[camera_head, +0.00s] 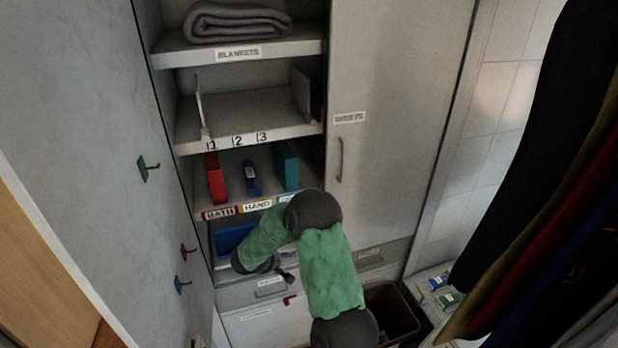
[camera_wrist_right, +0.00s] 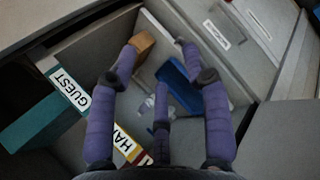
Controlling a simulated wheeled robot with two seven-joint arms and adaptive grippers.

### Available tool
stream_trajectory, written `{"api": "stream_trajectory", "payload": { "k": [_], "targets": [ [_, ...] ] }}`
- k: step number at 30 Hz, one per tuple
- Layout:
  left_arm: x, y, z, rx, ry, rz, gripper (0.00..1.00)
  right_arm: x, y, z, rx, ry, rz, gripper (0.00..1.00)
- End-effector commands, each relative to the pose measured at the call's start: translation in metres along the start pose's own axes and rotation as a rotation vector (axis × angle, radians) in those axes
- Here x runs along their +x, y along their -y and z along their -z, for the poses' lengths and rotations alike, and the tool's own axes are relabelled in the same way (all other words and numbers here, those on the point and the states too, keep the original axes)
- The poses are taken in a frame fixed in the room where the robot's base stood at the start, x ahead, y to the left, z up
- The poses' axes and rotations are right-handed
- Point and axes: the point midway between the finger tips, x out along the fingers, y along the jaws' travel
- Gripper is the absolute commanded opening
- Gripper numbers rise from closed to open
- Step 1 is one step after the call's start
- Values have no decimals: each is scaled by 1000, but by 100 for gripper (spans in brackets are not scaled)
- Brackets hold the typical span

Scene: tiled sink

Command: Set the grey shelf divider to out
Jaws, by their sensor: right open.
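A grey upright panel (camera_head: 301,94) stands at the right end of the shelf marked 1, 2, 3 (camera_head: 250,128) in the head view. A thin paler panel (camera_head: 201,108) stands at that shelf's left end, by the 1. I cannot tell for sure which one is the divider. My right arm bends down below this shelf, and its gripper (camera_head: 286,276) is mostly hidden low in the head view. In the right wrist view its purple fingers (camera_wrist_right: 165,75) are spread and hold nothing, over a compartment with a blue item (camera_wrist_right: 180,86). My left gripper is not in view.
The shelf below holds red (camera_head: 215,178), blue (camera_head: 253,178) and teal (camera_head: 286,166) upright items. A folded grey blanket (camera_head: 237,22) lies above. A closed SHEETS door (camera_head: 390,120) is to the right, with dark hanging clothes (camera_head: 535,130) beyond. Coloured hooks (camera_head: 148,168) project at left.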

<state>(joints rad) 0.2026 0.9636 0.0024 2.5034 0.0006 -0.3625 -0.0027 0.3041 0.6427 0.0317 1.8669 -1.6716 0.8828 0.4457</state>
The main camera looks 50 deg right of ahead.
Motion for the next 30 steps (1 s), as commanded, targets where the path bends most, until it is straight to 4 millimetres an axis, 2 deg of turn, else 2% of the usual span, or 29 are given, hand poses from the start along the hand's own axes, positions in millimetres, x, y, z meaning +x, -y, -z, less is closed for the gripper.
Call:
{"api": "stream_trajectory", "payload": {
  "k": [1,2,3,5,6,9,12,15,19,23,30],
  "targets": [
    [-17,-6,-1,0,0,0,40,-17,-53,-11,14,23,-106,48],
    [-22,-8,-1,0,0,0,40,-24,-81,-17,22,37,-172,48],
    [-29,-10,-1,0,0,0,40,-36,-118,-25,33,56,-260,48],
    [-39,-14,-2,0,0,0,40,-57,-170,-38,55,84,-389,48],
    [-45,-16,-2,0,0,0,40,-72,-202,-47,71,103,-472,48],
    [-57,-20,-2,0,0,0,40,-110,-268,-67,111,141,-655,48],
    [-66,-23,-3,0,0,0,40,-143,-313,-83,144,168,-793,48],
    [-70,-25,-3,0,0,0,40,-164,-338,-93,167,185,-878,48],
    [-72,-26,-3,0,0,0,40,-172,-351,-99,176,193,-920,48],
    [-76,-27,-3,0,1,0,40,-166,-360,-101,177,193,-921,48],
    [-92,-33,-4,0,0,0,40,-142,-392,-112,176,194,-919,48]
  ]
}}
